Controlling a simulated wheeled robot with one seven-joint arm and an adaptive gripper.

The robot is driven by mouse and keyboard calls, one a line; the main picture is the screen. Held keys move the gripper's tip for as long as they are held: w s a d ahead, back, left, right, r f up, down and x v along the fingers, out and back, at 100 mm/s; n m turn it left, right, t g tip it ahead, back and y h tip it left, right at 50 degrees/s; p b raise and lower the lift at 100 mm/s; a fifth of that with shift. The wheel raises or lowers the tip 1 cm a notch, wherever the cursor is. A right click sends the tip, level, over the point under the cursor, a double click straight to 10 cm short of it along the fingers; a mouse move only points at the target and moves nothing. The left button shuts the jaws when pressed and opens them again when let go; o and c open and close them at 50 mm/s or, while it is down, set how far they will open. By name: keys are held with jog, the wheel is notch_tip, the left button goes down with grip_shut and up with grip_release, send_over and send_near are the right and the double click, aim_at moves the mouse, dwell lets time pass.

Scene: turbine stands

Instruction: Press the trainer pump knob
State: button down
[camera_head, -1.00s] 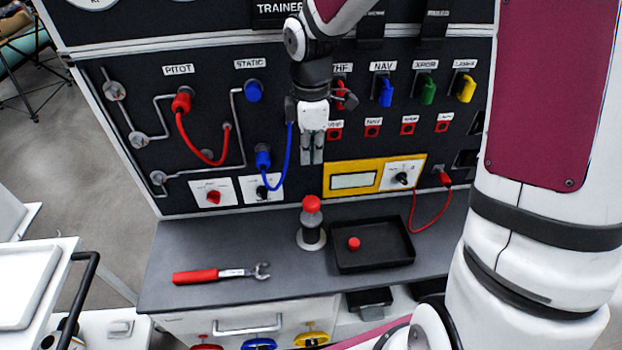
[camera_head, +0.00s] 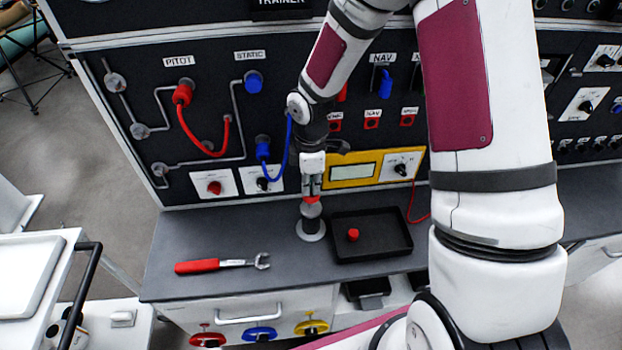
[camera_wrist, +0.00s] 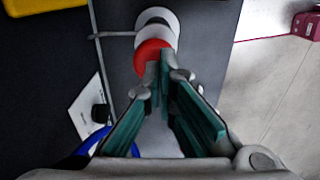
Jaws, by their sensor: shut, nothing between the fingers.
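Whether the tips touch the knob I cannot tell. The fingers hide part of the knob.
A black tray (camera_head: 385,250) with a small red cap (camera_head: 353,234) sits right of the pump. A red-handled wrench (camera_head: 222,265) lies to the left. The trainer panel (camera_head: 200,125) with red and blue hoses rises behind.

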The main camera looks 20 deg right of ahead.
jog(key=shift+f+b, duration=0.7)
jog(key=shift+f, duration=1.15)
notch_tip(320, 180, up, 12)
jog(key=shift+r, duration=0.1)
dwell(0.8)
notch_tip(320, 180, up, 6)
send_over(311, 194)
jog(key=shift+w+d+f, duration=0.15)
jog(key=shift+f, duration=0.1)
